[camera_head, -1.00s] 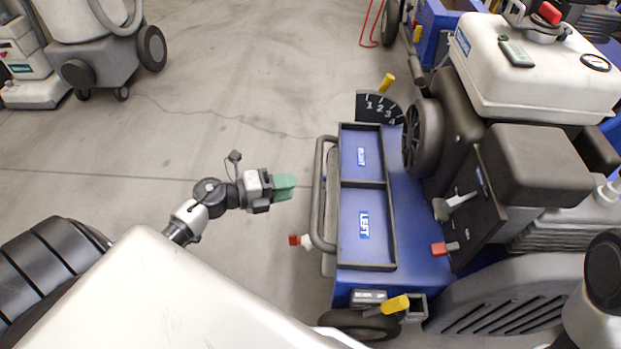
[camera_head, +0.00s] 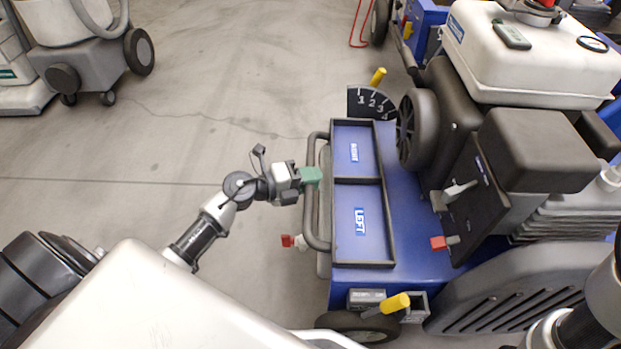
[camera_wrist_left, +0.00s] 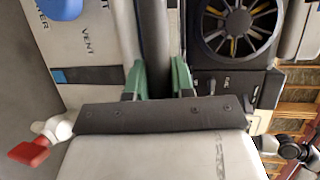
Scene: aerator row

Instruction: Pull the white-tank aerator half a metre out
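The white-tank aerator (camera_head: 400,215) stands at right, with a white tank (camera_head: 530,62) on top and a blue deck. A dark upright-loop handle (camera_head: 309,215) runs along its left side, beside a black-rimmed tray marked LEFT. My left gripper (camera_head: 312,178) has its green fingertips at this handle. In the left wrist view the two green fingers (camera_wrist_left: 159,78) stand apart, with the dark handle bar (camera_wrist_left: 154,35) between them. I cannot see firm contact on both sides. My right gripper is out of view; only part of that arm shows at lower right.
A red knob (camera_head: 290,241) juts out just below the gripper, and a yellow-handled lever (camera_head: 395,303) sits near the front wheel. A numbered dial plate (camera_head: 370,102) stands at the back. Grey floor left of the aerator is open, up to a grey wheeled machine (camera_head: 85,50).

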